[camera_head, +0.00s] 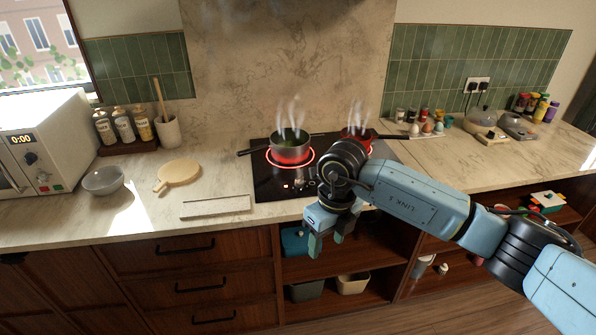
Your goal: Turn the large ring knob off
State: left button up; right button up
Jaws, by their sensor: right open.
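The black hob (264,184) is set in the counter. A steaming pot (289,151) stands on a glowing red ring (268,157) on its left side. A second steaming pan (350,132) stands at the back right, also by a red glow. Small controls (298,183) show near the hob's front edge, too small to tell their settings. My right arm hides the hob's right front and any controls there. My right gripper (328,241) is open and empty, pointing down in front of the counter edge, below the hob. My left gripper is out of view.
A microwave (45,140) stands far left. Jars and eggs stand back right. Open shelves (330,265) with bins lie below.

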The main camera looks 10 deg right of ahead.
aim_at(299, 183)
jog(key=i, duration=1.35)
